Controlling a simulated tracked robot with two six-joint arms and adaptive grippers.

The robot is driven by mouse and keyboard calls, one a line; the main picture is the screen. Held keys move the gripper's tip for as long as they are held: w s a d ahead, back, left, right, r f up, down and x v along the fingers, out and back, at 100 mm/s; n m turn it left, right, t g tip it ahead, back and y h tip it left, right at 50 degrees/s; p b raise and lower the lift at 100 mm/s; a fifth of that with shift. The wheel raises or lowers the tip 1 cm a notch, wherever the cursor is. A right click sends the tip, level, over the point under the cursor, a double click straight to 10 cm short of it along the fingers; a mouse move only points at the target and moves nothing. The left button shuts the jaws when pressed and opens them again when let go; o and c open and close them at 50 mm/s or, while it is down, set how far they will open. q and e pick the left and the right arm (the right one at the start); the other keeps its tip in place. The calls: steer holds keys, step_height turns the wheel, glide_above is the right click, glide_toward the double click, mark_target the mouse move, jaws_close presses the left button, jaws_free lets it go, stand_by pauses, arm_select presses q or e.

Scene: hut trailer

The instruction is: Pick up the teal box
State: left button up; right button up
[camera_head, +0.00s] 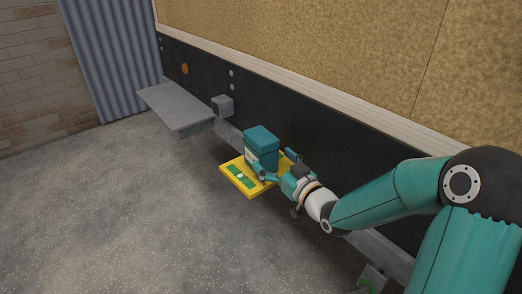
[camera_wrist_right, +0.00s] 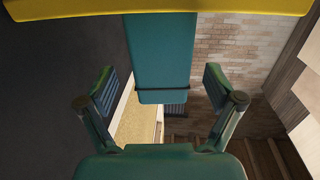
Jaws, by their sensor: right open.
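The teal box (camera_head: 262,145) stands upright on a yellow platform (camera_head: 240,183) with a green patch, beside the dark trailer side. In the right wrist view the teal box (camera_wrist_right: 162,52) shows in the upper middle, with a dark line near its end. My right gripper (camera_head: 277,167) is at the box's right side in the head view. In the right wrist view my right gripper (camera_wrist_right: 158,90) is open, one finger to each side of the box, with gaps between. I cannot tell whether a finger touches it. My left gripper is not in view.
A grey step (camera_head: 178,110) and a small grey block (camera_head: 222,106) stick out from the trailer side (camera_head: 300,140) further left. A grey rail runs low along the trailer. The speckled floor (camera_head: 110,210) at the left is clear.

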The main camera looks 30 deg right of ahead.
steer(key=shift+w+r, duration=0.15)
steer(key=shift+w, duration=2.75)
steer(key=shift+c, duration=0.4)
steer(key=c, duration=1)
steer(key=shift+c, duration=1.1)
steer(key=shift+r, duration=0.1)
